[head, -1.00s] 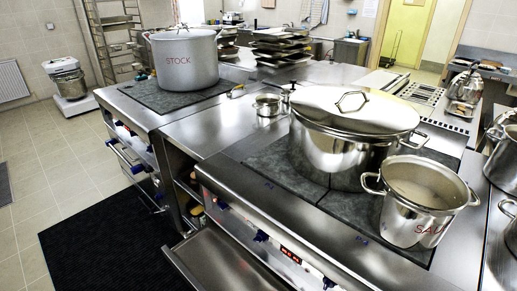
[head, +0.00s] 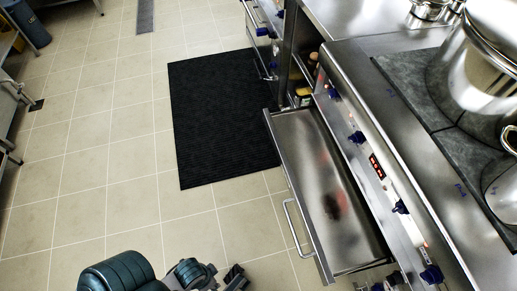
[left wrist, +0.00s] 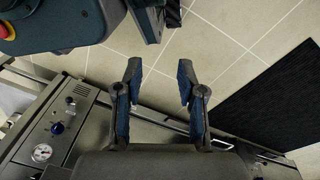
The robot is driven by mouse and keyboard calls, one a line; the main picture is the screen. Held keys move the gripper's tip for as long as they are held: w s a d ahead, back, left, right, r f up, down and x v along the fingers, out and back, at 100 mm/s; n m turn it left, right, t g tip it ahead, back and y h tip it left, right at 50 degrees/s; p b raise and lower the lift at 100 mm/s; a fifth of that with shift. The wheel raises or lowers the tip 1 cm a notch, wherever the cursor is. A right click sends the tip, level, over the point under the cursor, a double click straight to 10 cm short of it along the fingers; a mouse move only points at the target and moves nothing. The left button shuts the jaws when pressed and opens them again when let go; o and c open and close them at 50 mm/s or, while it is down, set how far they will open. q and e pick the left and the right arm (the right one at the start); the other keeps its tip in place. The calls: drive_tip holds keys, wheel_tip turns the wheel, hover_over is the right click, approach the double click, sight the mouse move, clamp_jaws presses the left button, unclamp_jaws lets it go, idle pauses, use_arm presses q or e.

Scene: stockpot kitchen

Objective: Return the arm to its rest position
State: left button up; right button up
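My left arm comes in at the bottom of the head view, over the tiled floor. Its gripper (head: 235,276) is left of the open drawer, partly cut off by the frame edge. In the left wrist view my left gripper (left wrist: 160,85) shows two fingers spread well apart. Nothing is between them, only floor tiles behind. My right gripper is not recognisable in either view.
The stove's open drawer (head: 325,190) juts over the floor, its handle (head: 296,228) facing left. A dark mat (head: 220,115) lies beyond it. Pots (head: 485,60) stand on the hob at right. A gauge panel (left wrist: 50,140) shows in the wrist view. The floor at left is mostly clear.

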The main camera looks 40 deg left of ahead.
use_arm(q)
drive_tip(key=shift+w+a+f+t+y+p, duration=0.2)
drive_tip(key=shift+w+a+f+t+p, duration=0.35)
drive_tip(key=shift+p, duration=5.05)
drive_tip(key=shift+a+f+t+y+p, duration=0.25)
drive_tip(key=shift+f+p, duration=0.5)
drive_tip(key=shift+p, duration=4.8)
use_arm(e)
drive_tip(key=shift+s+d+f, duration=0.15)
drive_tip(key=shift+d+f, duration=0.1)
drive_tip(key=shift+f, duration=0.5)
drive_tip(key=shift+s+d+f, duration=0.1)
drive_tip(key=shift+d+f, duration=0.1)
drive_tip(key=shift+f, duration=0.55)
